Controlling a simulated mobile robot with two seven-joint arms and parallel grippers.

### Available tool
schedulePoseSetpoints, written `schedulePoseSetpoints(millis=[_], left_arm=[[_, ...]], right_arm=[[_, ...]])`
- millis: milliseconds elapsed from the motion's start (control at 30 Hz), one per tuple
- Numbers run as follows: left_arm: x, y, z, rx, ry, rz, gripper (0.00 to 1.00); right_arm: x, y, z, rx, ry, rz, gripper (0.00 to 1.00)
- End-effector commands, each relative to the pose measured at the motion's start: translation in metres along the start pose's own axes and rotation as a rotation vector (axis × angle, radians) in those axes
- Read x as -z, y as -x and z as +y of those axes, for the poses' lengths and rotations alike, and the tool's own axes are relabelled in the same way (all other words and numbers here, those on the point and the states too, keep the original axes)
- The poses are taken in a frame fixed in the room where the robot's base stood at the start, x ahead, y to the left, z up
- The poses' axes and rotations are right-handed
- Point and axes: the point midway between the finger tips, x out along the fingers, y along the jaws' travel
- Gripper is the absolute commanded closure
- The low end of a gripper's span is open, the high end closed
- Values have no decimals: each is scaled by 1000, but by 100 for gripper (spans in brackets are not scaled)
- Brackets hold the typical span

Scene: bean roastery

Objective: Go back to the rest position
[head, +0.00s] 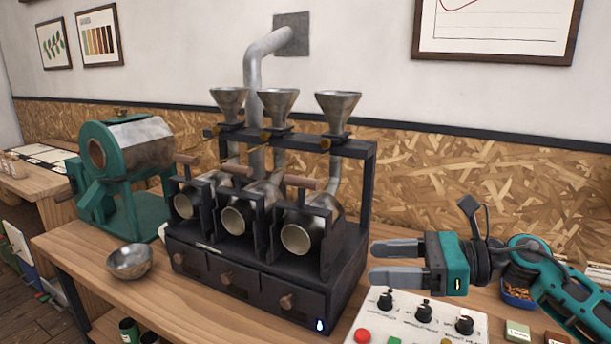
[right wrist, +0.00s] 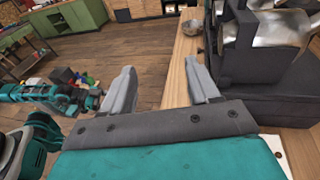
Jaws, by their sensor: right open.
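My right gripper (head: 398,262) is open and empty. In the head view it points left, in front of the right end of the black sample roaster (head: 345,262) and above the control panel (head: 410,326). In the right wrist view its two grey fingers (right wrist: 160,95) stand apart with only the counter edge and floor behind them. My left gripper does not show in the head view. Teal arm parts show at the left of the right wrist view, but I cannot make out a gripper's jaws there.
The roaster stands on a wooden counter (head: 85,262) with several funnels above it. A metal bowl (head: 129,261) sits at its left, before a green drum machine (head: 120,170). A blue container of beans (head: 518,290) and small labelled boxes (head: 518,331) lie near my right arm.

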Motion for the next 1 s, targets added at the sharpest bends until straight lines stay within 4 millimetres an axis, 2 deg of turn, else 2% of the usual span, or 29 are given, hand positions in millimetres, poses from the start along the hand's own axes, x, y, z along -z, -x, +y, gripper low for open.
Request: schedulePoseSetpoints(millis=[33, 167, 267, 367, 467, 533, 667, 800, 900, 933, 1000], left_arm=[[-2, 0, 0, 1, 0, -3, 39], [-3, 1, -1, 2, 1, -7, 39], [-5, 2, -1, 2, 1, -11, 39], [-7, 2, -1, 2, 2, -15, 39], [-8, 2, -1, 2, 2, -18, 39], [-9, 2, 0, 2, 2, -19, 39], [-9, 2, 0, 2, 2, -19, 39], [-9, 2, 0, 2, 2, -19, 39], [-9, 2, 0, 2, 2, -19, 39], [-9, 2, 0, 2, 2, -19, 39], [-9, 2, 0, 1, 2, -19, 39]], right_arm=[[-6, -12, 6, 35, -102, -106, 40], [-24, -23, 5, 155, -408, -376, 40], [-26, -18, -1, 250, -673, -573, 40], [-15, -5, -8, 352, -956, -758, 40], [10, 12, -12, 464, -1250, -930, 40], [35, 25, -10, 549, -1458, -1044, 40], [92, 49, 7, 733, -1843, -1239, 40], [158, 69, 51, 974, -2229, -1418, 40], [192, 78, 88, 1144, -2435, -1510, 40], [199, 80, 97, -1185, 2471, 1524, 40], [215, 84, 121, -1181, 2354, 1434, 40]])
